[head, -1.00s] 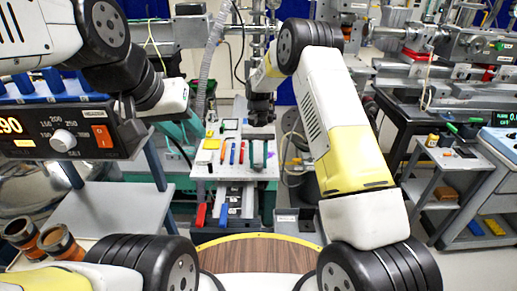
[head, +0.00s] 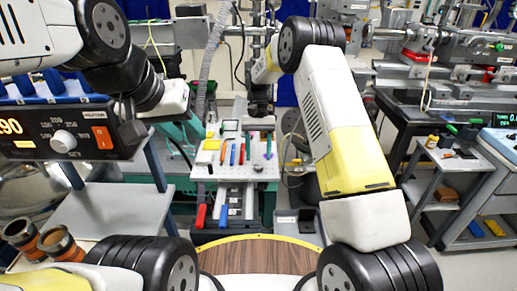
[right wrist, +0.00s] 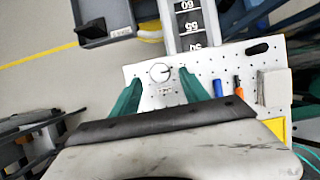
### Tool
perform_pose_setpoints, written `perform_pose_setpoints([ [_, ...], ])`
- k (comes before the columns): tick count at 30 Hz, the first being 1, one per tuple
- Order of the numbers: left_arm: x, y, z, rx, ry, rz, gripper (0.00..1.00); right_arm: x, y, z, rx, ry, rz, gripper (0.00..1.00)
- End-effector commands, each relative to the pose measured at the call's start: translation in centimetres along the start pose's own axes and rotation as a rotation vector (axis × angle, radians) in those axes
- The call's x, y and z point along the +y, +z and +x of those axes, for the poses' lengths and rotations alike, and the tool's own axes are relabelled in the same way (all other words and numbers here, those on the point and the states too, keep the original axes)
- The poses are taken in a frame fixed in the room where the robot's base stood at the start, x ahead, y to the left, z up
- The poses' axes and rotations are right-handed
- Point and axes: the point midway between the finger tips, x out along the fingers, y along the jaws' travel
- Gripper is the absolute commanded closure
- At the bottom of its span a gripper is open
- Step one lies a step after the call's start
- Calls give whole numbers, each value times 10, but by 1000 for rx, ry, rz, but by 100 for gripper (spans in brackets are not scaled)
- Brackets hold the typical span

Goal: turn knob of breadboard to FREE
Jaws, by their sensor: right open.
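The breadboard is a white perforated plate (head: 208,172) at the middle of the head view; it also fills the middle of the right wrist view (right wrist: 222,66). Its knob (right wrist: 160,72) is a small round light disc near the plate's left end in the right wrist view. Small lettering beside it is unreadable, so its setting cannot be told. My right gripper (right wrist: 160,78) is open, its green fingers on either side of the knob with gaps visible. In the head view my right gripper (head: 258,145) is over the plate's right part.
Pens, a yellow block (head: 212,144) and other small items lie on the plate. A heater box (head: 70,132) with a dial stands at left. A grey cart (head: 450,158) stands at right. A ruled rail (right wrist: 190,22) adjoins the plate.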

Motion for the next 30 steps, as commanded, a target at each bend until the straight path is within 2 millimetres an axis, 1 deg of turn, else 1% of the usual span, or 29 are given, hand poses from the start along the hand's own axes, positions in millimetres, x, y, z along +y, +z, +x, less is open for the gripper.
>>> perform_pose_setpoints([
  [1, 0, 0, 0, 0, 0, 0, 64, 0, -1, -10, 4, -1, 0, 47],
  [3, 0, 0, 0, 0, 0, 0, 64, 0, 0, -22, 3, -1, -1, 47],
  [6, 0, 0, 0, 0, 0, 0, 64, 0, -1, -35, 3, -1, -1, 47],
  [9, 0, 0, 0, 0, 0, 0, 64, 0, 0, -42, 1, 0, -1, 47],
  [12, 0, 0, 0, 0, 0, 0, 64, 0, 0, -45, 1, 0, -1, 47],
  [20, 0, 0, 0, 0, 0, 0, 64, 0, 0, -46, 1, 0, -1, 47],
  [22, 0, 0, 0, 0, 0, 0, 64, 2, 3, -51, 10, -5, -1, 47],
  [23, 0, 0, 0, 0, 0, 0, 64, 4, 6, -56, 18, -9, -2, 47],
  [26, 0, 0, 0, 0, 0, 0, 64, 15, 21, -80, 65, -31, -4, 47],
  [29, 0, 0, 0, 0, 0, 0, 64, 30, 47, -112, 137, -61, -13, 47],
  [30, 0, 0, 0, 0, 0, 0, 64, 37, 60, -124, 169, -74, -16, 47],
])
